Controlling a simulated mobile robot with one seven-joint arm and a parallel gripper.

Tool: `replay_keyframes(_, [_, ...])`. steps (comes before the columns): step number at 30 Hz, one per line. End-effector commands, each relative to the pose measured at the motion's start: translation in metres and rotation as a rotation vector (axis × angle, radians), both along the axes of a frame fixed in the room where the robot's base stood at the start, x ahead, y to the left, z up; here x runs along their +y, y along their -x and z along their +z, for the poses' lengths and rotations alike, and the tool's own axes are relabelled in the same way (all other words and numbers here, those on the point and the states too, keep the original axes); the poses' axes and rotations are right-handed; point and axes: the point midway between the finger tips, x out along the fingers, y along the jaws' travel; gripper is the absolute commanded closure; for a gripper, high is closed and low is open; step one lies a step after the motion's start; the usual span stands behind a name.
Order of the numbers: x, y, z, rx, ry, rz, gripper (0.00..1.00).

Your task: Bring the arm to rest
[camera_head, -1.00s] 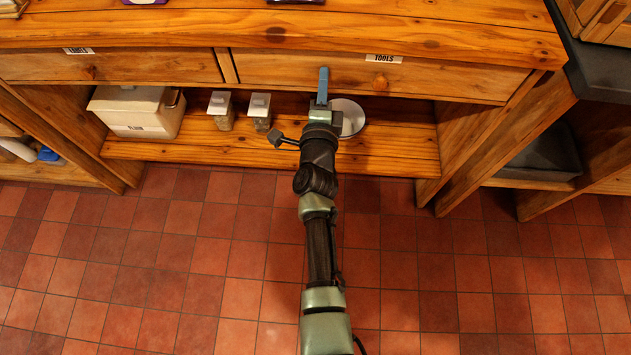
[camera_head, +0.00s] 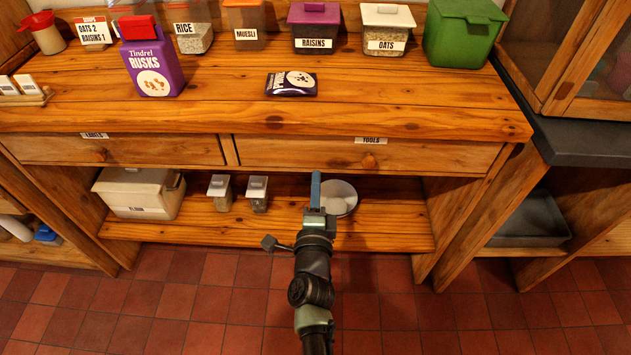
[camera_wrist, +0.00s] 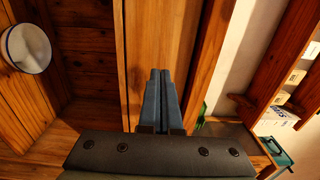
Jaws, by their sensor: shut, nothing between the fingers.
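My gripper (camera_head: 315,188) is in front of the lower opening of the pine unit, below the tools drawer (camera_head: 371,156). In the wrist view its blue fingers (camera_wrist: 158,88) lie side by side, shut, with nothing between them. My arm reaches straight forward from the bottom of the head view. A white round bowl (camera_head: 340,198) on the lower shelf shows just right of the fingers. In the wrist view the bowl (camera_wrist: 27,48) is at the upper left, apart from the fingers.
The lower shelf (camera_head: 390,230) also bears a labelled bin (camera_head: 138,195) and two small jars (camera_head: 219,193). The worktop (camera_head: 400,105) carries a purple rusks box (camera_head: 150,62), a dark packet (camera_head: 291,84) and several containers at the back. Both drawers look shut. The tiled floor (camera_head: 420,310) is clear.

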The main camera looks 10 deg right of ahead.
Motion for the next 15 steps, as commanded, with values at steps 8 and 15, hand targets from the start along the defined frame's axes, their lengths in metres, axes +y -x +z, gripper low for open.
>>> replay_keyframes(8, [0.014, 0.052, 0.001, 0.003, -0.001, 0.0, 1.0])
replay_keyframes(15, [0.021, 0.074, -0.001, 0.001, 0.0, -0.001, 1.0])
